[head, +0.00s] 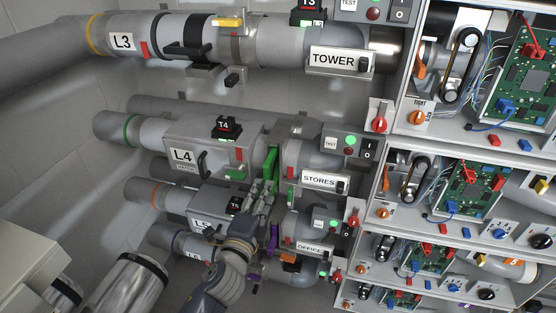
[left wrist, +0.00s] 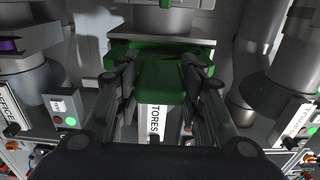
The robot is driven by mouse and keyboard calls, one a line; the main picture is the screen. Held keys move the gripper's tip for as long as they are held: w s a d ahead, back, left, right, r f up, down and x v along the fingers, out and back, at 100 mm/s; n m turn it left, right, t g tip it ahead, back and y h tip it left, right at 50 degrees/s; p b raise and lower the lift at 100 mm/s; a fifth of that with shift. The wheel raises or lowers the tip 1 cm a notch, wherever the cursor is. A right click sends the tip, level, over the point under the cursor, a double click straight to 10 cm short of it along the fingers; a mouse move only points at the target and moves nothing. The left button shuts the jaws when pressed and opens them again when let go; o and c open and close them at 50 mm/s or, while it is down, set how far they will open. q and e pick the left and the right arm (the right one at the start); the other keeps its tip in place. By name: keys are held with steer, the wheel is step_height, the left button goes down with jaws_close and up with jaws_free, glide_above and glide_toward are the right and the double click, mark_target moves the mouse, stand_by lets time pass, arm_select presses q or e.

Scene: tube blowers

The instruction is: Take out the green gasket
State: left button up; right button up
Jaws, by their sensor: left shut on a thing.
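The green gasket (head: 271,163) stands upright in the gap between the L4 tube section (head: 205,143) and the STORES tube section. In the left wrist view the gasket (left wrist: 160,80) is a flat green piece with its wide part against the tube flange. My left gripper (head: 265,188) reaches up from below and is shut on the gasket's near end. In the left wrist view its two fingers (left wrist: 163,68) lie on either side of the green piece. How much of the gasket sits inside the joint is hidden. My right gripper is not in view.
The STORES label (head: 319,180) and its test box (head: 349,144) are close at the right. The L3 TOWER tube (head: 270,40) runs above. Lower tubes and a purple gasket (head: 274,237) crowd around my wrist. Open shelves with green circuit boards (head: 468,187) fill the right side.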

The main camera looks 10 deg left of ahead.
arm_select(q)
steer(key=shift+s+a+r, duration=0.1)
steer(key=shift+s, duration=2.2)
steer(key=s+b, duration=0.1)
steer(key=s, duration=0.7)
steer(key=shift+b, duration=0.4)
steer(key=shift+a, duration=0.1)
